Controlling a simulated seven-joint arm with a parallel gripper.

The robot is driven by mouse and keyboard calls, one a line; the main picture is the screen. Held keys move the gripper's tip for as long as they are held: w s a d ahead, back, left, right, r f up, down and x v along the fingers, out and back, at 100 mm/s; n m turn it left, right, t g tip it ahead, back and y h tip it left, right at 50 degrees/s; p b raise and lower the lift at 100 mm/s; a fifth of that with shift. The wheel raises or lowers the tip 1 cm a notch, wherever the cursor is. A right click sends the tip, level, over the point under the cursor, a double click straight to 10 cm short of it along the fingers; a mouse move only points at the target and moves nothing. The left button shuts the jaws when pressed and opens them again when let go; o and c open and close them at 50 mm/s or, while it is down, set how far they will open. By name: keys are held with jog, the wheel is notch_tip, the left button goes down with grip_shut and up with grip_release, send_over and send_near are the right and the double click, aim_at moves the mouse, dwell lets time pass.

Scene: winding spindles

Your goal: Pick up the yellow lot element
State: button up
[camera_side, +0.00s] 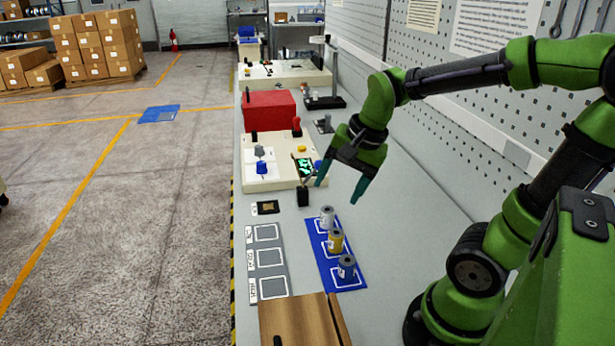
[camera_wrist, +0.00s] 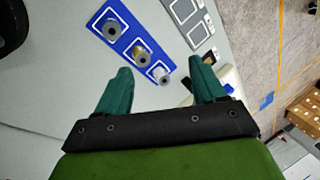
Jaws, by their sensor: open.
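The yellow lot element (camera_side: 335,242) is a small upright cylinder with a grey top. It stands in the middle of a row of three on the blue mat (camera_side: 357,282). A pale one (camera_side: 327,217) stands behind it and a blue-grey one (camera_side: 346,267) in front. In the wrist view the yellow element (camera_wrist: 141,52) sits between its two neighbours, beyond my fingertips. My gripper (camera_side: 340,190) is open and empty, above the table and behind the mat. It also shows in the wrist view (camera_wrist: 165,70), its teal fingers spread apart.
A grey mat (camera_side: 267,269) with several outlined empty squares lies left of the blue mat. A wooden box (camera_side: 294,322) is at the front. A white fixture (camera_side: 287,178) and a red box (camera_side: 268,111) stand farther back. The table right of the blue mat is clear.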

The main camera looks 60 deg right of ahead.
jog(key=d+f+m+g, duration=0.2)
jog(key=d+m, duration=0.4)
jog(key=m, duration=1.3)
send_near(337, 232)
jog(key=shift+h, duration=0.3)
jog(key=f, duration=0.5)
jog(key=shift+w+a+f, duration=0.1)
jog(key=shift+w+f, duration=0.1)
jog(key=shift+w, duration=0.15)
jog(key=shift+w+a+f, duration=0.1)
jog(key=shift+w+f, duration=0.05)
jog(key=shift+f, duration=0.7)
jog(key=shift+w+a+f, duration=0.15)
jog(key=shift+f, duration=0.7)
jog(key=shift+w+a+f, duration=0.1)
jog(key=shift+w+f, duration=0.1)
jog(key=shift+f, duration=0.7)
jog(key=c, duration=1.1)
jog(key=shift+r, duration=0.1)
jog(key=shift+c, duration=0.2)
